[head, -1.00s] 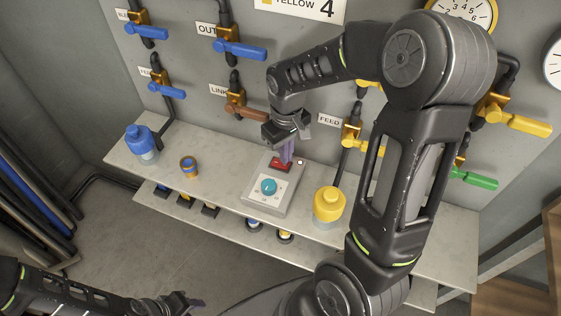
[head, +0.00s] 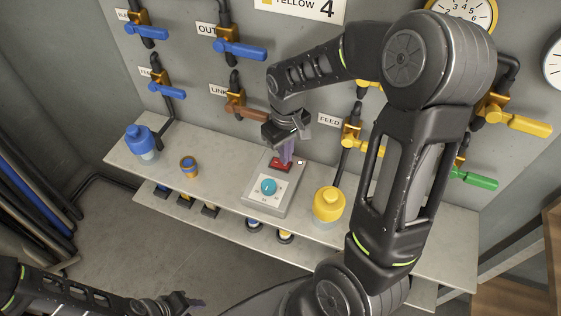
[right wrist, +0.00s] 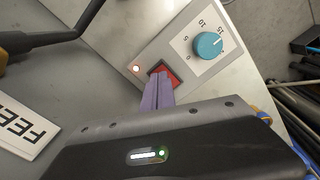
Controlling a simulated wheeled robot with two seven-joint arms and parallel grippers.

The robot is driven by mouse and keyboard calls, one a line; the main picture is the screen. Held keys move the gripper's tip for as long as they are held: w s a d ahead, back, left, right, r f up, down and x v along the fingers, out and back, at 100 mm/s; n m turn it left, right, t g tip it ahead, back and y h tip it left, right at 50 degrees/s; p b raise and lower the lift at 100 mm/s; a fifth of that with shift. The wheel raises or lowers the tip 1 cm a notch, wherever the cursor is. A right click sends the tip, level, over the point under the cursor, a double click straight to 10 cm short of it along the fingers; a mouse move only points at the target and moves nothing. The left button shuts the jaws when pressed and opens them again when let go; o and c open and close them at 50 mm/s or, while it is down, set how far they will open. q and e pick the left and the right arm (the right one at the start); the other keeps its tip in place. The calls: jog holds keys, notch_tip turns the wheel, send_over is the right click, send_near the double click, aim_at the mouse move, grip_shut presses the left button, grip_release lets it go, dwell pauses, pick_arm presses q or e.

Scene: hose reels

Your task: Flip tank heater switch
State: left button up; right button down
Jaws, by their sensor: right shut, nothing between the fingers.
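The heater control box (head: 252,195) is a grey panel on the shelf with a teal dial (head: 268,187), a red rocker switch (head: 280,165) and a small indicator light (head: 300,162). My right gripper (head: 286,158) is shut and empty, pointing down with its purple fingertips at the red switch. In the right wrist view the fingertips (right wrist: 158,82) overlap the near part of the red switch (right wrist: 170,74), and the indicator light (right wrist: 136,68) glows whitish red. Whether they press it I cannot tell. My left gripper (head: 182,303) is at the bottom edge, its jaws unclear.
A yellow bottle (head: 328,204) stands right of the box. A blue bottle (head: 140,141) and a small blue-orange container (head: 188,166) stand to its left. Valves with coloured handles line the wall behind, including a brown handle (head: 246,112) near my right gripper.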

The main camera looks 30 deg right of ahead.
jog(key=shift+f+b, duration=0.75)
jog(key=shift+f, duration=0.25)
dwell(0.7)
jog(key=shift+r+p, duration=2.8)
jog(key=shift+r, duration=0.8)
jog(key=shift+f, duration=0.15)
